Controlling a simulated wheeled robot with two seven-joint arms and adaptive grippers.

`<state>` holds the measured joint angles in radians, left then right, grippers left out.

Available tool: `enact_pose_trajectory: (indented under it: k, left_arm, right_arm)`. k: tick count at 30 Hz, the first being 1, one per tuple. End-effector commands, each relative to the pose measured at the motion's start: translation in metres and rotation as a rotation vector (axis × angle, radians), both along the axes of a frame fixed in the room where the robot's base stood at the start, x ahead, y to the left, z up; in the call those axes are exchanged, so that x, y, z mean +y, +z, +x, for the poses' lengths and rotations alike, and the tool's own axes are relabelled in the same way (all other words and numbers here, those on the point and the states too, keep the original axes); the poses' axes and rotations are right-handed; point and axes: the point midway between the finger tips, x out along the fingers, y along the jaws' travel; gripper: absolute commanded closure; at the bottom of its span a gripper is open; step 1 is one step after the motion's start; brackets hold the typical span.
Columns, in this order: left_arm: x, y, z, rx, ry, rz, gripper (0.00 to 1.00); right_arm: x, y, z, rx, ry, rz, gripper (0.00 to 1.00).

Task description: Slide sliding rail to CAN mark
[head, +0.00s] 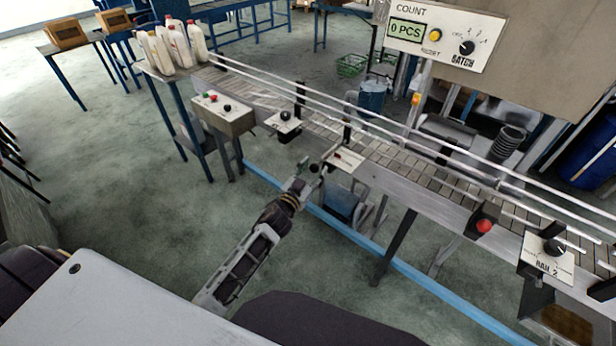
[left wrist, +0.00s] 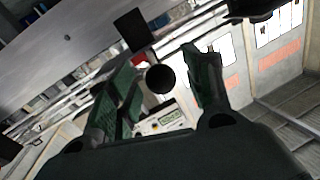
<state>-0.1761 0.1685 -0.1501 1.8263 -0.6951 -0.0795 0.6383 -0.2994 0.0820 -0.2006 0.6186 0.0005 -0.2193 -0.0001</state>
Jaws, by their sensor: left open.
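The metal sliding rail (head: 400,138) runs lengthwise above the slatted conveyor (head: 395,160). A white plate (head: 345,160) with a small red mark sits at the conveyor's near edge, below a black post (head: 347,133). No CAN lettering is readable on it. My left gripper (head: 309,170) is at the left of this plate. In the left wrist view, its two green-padded fingers (left wrist: 158,68) stand apart with a round black knob (left wrist: 160,79) showing between them. I cannot tell whether they touch the knob. My right gripper is not in view.
A control box (head: 222,113) and another knob plate (head: 284,122) stand to the left. A red button (head: 484,226) and the RAIL 2 plate (head: 547,258) are to the right. Bottles (head: 178,45) stand at the conveyor's far end. A blue beam (head: 385,258) runs below.

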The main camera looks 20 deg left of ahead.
Motion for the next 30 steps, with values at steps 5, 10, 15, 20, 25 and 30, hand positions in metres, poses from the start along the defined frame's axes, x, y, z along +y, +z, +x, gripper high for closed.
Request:
enact_pose_trajectory:
  k: [5,10,15,20,25,30]
  left_arm:
    - [0.000,-0.001,-0.004,0.001,0.000,0.000,0.49]
    - [0.002,-0.001,-0.014,0.001,0.000,0.000,0.49]
    - [0.004,-0.001,-0.028,0.002,0.001,-0.002,0.49]
    - [0.005,-0.001,-0.041,0.002,0.000,-0.001,0.49]
    - [0.007,-0.001,-0.055,0.001,0.000,-0.001,0.49]
    - [0.009,-0.001,-0.069,0.002,0.001,-0.001,0.49]
  right_arm:
    - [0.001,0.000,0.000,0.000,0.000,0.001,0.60]
    - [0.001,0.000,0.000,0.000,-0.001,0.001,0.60]
    - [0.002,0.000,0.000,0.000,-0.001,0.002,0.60]
    - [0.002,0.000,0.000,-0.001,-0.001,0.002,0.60]
    - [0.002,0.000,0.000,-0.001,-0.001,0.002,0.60]
    - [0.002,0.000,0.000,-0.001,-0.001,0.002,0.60]
